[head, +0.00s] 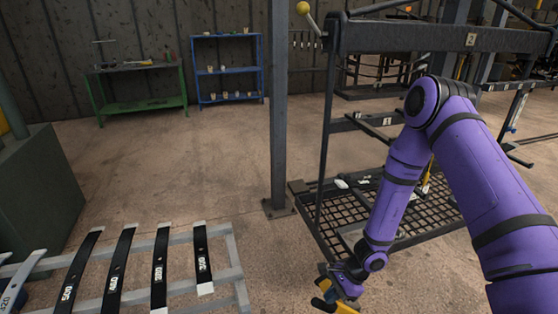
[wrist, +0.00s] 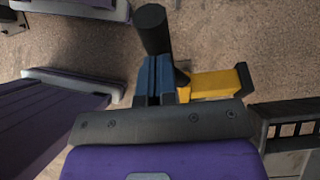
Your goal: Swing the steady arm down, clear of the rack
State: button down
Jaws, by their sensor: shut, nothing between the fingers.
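The dark metal rack frame (head: 420,36) stands at the right of the head view, with number plates on its bars and a mesh deck (head: 345,208) low down. A short lever with a yellow ball knob (head: 303,8) sticks up at its upper left corner; I cannot tell whether this is the steady arm. My gripper (head: 338,287) hangs low in front of the deck. In the wrist view its blue fingers (wrist: 155,80) are together, with nothing held. A black cylinder (wrist: 152,30) shows at the fingertips and a yellow angled piece (wrist: 215,83) beside them; what they belong to is unclear.
A pale rack with several numbered dark leaf springs (head: 118,265) fills the lower left. A grey post (head: 279,110) stands left of the rack frame. A green bench (head: 140,105) and blue shelf (head: 228,70) are against the back wall. The middle floor (head: 190,165) is clear.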

aim_at(321, 300)
jog(key=shift+s+a, duration=0.25)
jog(key=shift+a, duration=0.5)
jog(key=shift+s+a, duration=0.2)
jog(key=shift+a, duration=0.5)
jog(key=w+d, duration=0.2)
jog(key=d, duration=0.3)
jog(key=shift+d, duration=0.4)
jog(key=w+d+r+n+t+h, duration=0.2)
jog(key=r+n, duration=0.6)
jog(key=r, duration=2.6)
jog(key=s+d+r+n+t+h, duration=0.2)
jog(key=s+d+r, duration=0.3)
jog(key=s+r, duration=0.5)
jog(key=s+d+r+n+t+h, duration=0.2)
jog(key=s+d+r+n+t, duration=0.1)
jog(key=s+r, duration=0.7)
jog(key=shift+s+d+r+n, duration=0.4)
jog(key=shift+s+d+n, duration=0.35)
jog(key=shift+d, duration=0.3)
